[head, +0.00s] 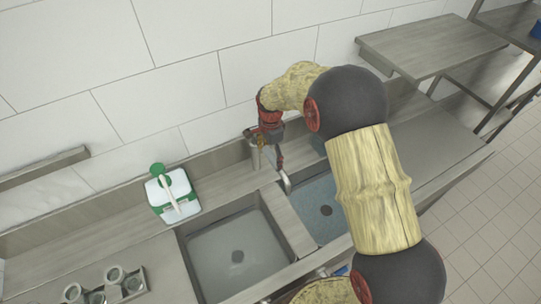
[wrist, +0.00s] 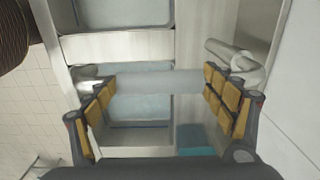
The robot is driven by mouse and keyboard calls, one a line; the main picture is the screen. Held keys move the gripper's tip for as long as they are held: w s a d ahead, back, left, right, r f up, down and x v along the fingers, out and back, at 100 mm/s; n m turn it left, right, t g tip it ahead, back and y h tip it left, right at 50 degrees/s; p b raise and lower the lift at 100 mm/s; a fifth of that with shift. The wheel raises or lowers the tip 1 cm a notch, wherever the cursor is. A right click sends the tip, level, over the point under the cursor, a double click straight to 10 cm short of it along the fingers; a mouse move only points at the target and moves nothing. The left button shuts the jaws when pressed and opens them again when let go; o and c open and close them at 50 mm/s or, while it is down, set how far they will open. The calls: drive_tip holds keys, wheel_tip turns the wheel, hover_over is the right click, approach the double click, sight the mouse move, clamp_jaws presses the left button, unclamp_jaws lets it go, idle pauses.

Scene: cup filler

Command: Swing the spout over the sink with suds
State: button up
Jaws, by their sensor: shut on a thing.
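The metal spout (head: 286,182) rises from the back ledge of the double sink, its end near the back of the divider (head: 287,222) between the basins. My gripper (head: 271,152) is at the faucet, partly hidden by my arm. In the wrist view the fingers (wrist: 160,85) stand on either side of a pale bar, the spout (wrist: 160,82), and are shut on it. The left basin (head: 232,262) looks grey with a dark drain. The right basin (head: 318,192) looks bluer with a drain, partly covered by my arm. I cannot tell suds clearly in either.
A white and green container (head: 172,193) stands on the ledge left of the faucet. A rack with several cups (head: 105,287) is at the lower left. A tiled wall (head: 170,75) rises close behind the faucet. A metal shelf (head: 432,45) is at the upper right.

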drive_tip(key=shift+d, duration=0.15)
drive_tip(key=shift+w+d+n, duration=0.25)
drive_tip(key=shift+d+n, duration=0.15)
drive_tip(key=shift+d, duration=0.05)
drive_tip(key=w+d+n+b, duration=0.2)
drive_tip(key=w+d+n, duration=0.4)
drive_tip(key=n, duration=0.1)
drive_tip(key=shift+w+d, duration=0.15)
drive_tip(key=shift+d, duration=0.25)
drive_tip(key=shift+w+d+n+b, duration=0.2)
drive_tip(key=shift+w+d+n, duration=0.1)
drive_tip(key=shift+w+n, duration=0.35)
drive_tip(key=shift+w+d+n+b, duration=0.15)
drive_tip(key=shift+w+d+n, duration=0.25)
drive_tip(key=shift+w, duration=0.3)
drive_tip(key=o, duration=1.5)
drive_tip(key=shift+w, duration=0.1)
drive_tip(key=shift+o, duration=0.8)
drive_tip(key=shift+a, duration=0.1)
